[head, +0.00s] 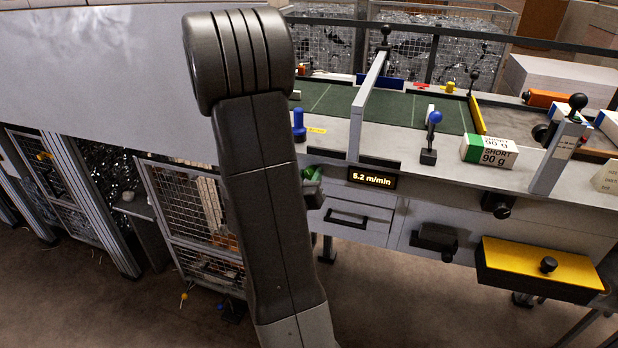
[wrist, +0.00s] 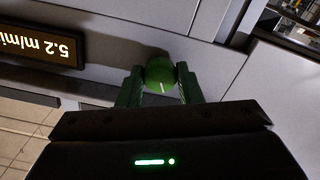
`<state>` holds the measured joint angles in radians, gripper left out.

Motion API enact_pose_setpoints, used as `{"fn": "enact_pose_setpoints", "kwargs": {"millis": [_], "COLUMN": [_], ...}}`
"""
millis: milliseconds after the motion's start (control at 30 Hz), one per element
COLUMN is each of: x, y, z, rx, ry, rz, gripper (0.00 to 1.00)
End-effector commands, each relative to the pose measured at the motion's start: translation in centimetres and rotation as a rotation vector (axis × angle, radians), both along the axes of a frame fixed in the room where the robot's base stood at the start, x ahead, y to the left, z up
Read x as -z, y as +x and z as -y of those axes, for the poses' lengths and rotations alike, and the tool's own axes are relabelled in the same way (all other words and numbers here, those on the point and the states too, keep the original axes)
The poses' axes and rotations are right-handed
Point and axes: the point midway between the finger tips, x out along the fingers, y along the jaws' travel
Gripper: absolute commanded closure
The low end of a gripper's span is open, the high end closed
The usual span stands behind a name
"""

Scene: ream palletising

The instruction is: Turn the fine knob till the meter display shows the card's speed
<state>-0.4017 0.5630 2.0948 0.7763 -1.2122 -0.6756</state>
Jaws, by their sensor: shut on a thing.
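The meter display (head: 372,179) on the front of the bench reads 5.2 m/min. It also shows upside down at the left of the wrist view (wrist: 42,38), partly cut off. A round green knob (wrist: 160,71) with a white pointer line is on the grey panel beside the display. My gripper (wrist: 159,84) is shut on the green knob, one finger on each side. In the head view my arm hides most of the gripper. A pale card (head: 608,178) stands at the right edge of the bench, cut off, its small writing unreadable.
A white and green ream marked SHORT 90 g (head: 489,151) lies on the bench. A blue-topped lever (head: 433,125) and a blue peg (head: 299,126) stand near the green bed. A yellow-topped drawer box (head: 540,266) juts out at lower right. Wire cages (head: 195,208) stand at left.

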Motion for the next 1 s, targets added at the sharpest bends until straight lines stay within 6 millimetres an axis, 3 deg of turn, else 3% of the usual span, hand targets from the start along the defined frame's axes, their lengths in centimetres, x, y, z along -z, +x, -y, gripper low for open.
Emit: {"fn": "enact_pose_setpoints", "kwargs": {"millis": [67,100,200,633,1000], "x": [0.0,0.0,0.0,0.0,0.1], "y": [0.0,0.0,0.0,-0.9,-6.9], "z": [0.0,0.0,0.0,-0.4,-2.5], "rx": [0.0,0.0,0.0,-0.003,-0.007], "ry": [0.001,0.001,0.001,0.002,0.003], "rz": [-0.001,-0.001,-0.001,0.002,0.002], "gripper": [0.91,0.66,0.46,0.46,0.46]}}
